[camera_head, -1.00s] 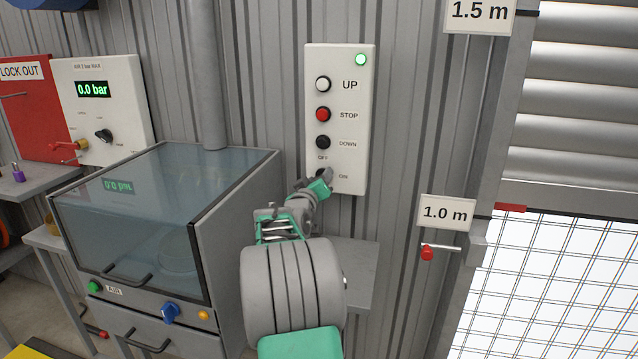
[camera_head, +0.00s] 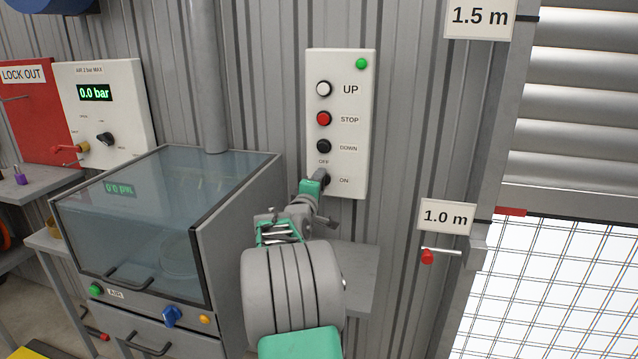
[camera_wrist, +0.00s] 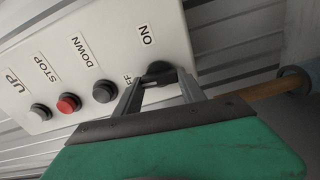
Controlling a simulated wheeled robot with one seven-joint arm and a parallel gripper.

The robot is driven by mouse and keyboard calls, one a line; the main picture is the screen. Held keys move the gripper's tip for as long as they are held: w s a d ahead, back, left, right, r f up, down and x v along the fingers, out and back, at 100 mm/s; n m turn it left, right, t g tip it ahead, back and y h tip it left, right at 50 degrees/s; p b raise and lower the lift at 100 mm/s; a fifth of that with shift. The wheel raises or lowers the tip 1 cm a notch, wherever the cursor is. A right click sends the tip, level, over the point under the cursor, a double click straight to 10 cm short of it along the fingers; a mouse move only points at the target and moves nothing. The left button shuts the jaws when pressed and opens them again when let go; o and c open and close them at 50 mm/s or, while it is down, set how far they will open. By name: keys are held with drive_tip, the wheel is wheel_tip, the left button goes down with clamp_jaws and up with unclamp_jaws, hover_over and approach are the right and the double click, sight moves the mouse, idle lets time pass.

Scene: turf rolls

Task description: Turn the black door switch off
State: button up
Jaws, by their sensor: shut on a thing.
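The black door switch (camera_head: 326,180) is at the bottom of the white control panel (camera_head: 343,75), between the OFF and ON labels. My gripper (camera_head: 317,181) is at the switch and covers part of it in the head view. In the wrist view the black switch (camera_wrist: 159,70) sits between the two fingers of my gripper (camera_wrist: 160,82), which are shut on it. The OFF label is partly hidden by a finger there. The green lamp (camera_head: 362,63) at the panel's top right looks dull.
White UP, red STOP (camera_head: 323,118) and black DOWN (camera_head: 323,146) buttons sit above the switch. A glass-topped cabinet (camera_head: 165,220) stands left of my arm. A grey shelf (camera_head: 358,270) is below the panel. A red-ended lever (camera_head: 428,256) is at right by the door.

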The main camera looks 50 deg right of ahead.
drive_tip(key=shift+n, duration=0.5)
drive_tip(key=shift+f, duration=0.1)
drive_tip(key=o, duration=1.4)
drive_tip(key=shift+c, duration=0.2)
drive_tip(key=v, duration=0.8)
drive_tip(key=shift+b, duration=0.35)
